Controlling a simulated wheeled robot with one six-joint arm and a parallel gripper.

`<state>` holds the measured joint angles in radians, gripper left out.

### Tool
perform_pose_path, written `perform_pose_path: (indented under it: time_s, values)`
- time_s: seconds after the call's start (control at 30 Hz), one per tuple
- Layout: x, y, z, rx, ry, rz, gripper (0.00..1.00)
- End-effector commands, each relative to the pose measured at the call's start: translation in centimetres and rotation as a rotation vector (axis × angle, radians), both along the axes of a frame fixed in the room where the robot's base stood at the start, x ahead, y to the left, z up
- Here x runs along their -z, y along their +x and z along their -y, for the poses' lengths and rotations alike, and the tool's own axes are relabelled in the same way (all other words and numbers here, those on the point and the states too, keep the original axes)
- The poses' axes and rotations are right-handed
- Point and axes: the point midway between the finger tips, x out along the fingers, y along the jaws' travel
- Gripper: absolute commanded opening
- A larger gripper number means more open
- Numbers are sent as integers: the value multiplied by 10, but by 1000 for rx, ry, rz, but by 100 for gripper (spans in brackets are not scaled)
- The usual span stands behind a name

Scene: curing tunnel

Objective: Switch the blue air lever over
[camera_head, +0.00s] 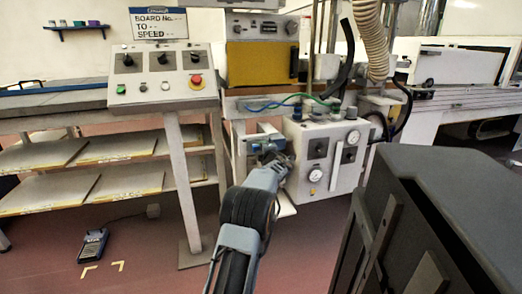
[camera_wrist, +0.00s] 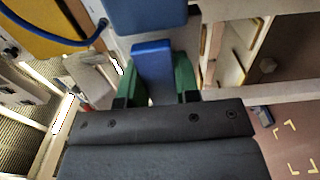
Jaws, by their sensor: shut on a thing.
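The blue air lever (camera_wrist: 152,62) shows in the wrist view as a flat blue bar. It reaches down from a larger blue block (camera_wrist: 150,16) at the top of that view. My gripper (camera_wrist: 154,84) has its two green fingers on either side of the bar, shut on it. In the head view my gripper (camera_head: 276,162) is at the left side of the white gauge box, just below a blue part (camera_head: 262,142). My gripper hides most of the lever there, so I cannot tell its angle in that view.
The white box (camera_head: 335,172) with gauges and knobs stands right of my gripper, with blue and green hoses above. A control panel (camera_head: 162,90) on a post (camera_head: 183,190) stands to the left. A pedal (camera_head: 93,246) lies on the open red floor.

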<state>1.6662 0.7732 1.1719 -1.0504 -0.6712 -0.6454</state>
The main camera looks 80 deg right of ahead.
Motion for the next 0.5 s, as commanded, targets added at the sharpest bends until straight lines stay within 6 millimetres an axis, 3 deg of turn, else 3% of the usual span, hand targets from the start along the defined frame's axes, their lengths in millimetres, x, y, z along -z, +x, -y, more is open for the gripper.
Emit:
perform_pose_path:
  time_s: [0.17, 0.2, 0.43, 0.5]
  values:
    - [2, -4, 0, 10, 5, -6, 0]
    - [2, -4, 0, 9, 5, -6, 34]
    - [1, 2, 0, -1, 3, -3, 55]
    - [1, 3, -1, -2, 2, -2, 55]
